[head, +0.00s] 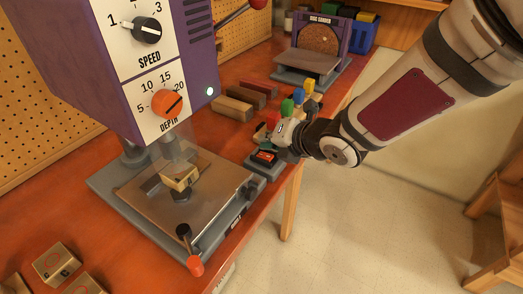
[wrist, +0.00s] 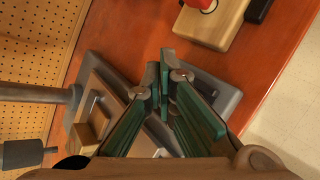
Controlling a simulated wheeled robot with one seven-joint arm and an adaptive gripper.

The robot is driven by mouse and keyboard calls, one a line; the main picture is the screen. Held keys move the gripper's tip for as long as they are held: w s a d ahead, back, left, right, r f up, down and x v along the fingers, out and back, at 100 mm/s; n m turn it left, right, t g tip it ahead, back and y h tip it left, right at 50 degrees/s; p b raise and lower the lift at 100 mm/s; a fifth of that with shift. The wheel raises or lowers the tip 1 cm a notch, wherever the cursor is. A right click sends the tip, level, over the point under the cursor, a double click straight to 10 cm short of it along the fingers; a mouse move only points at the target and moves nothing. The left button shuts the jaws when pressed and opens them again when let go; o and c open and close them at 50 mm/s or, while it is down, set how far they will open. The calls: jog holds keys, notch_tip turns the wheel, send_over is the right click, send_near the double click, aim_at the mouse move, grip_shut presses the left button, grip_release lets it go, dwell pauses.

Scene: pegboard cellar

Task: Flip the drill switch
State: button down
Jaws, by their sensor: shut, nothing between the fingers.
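The purple drill press (head: 160,75) stands on the orange workbench at the left of the head view. A red switch in a dark frame (head: 264,157) sits on a grey block beside the drill's base. My gripper (head: 271,147) is right at this switch, just above or touching it; I cannot tell which. In the wrist view my gripper (wrist: 165,62) is shut and empty, its green-padded fingers together over the grey block (wrist: 222,93). The fingers hide the switch there.
A wooden block (head: 180,178) is on the drill's metal table. A board with coloured knobs (head: 297,103) stands close behind my gripper. Beyond are wooden bars (head: 240,100) and a disc sander (head: 318,45). An orange-tipped lever (head: 195,264) is at the front.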

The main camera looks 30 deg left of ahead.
aim_at(270, 155)
jog(key=shift+d+r+p, duration=0.25)
jog(key=shift+r+p, duration=0.75)
jog(key=shift+r, duration=0.3)
jog(key=shift+d+r+p, duration=0.2)
jog(key=shift+r+p, duration=0.75)
jog(key=shift+r, duration=0.3)
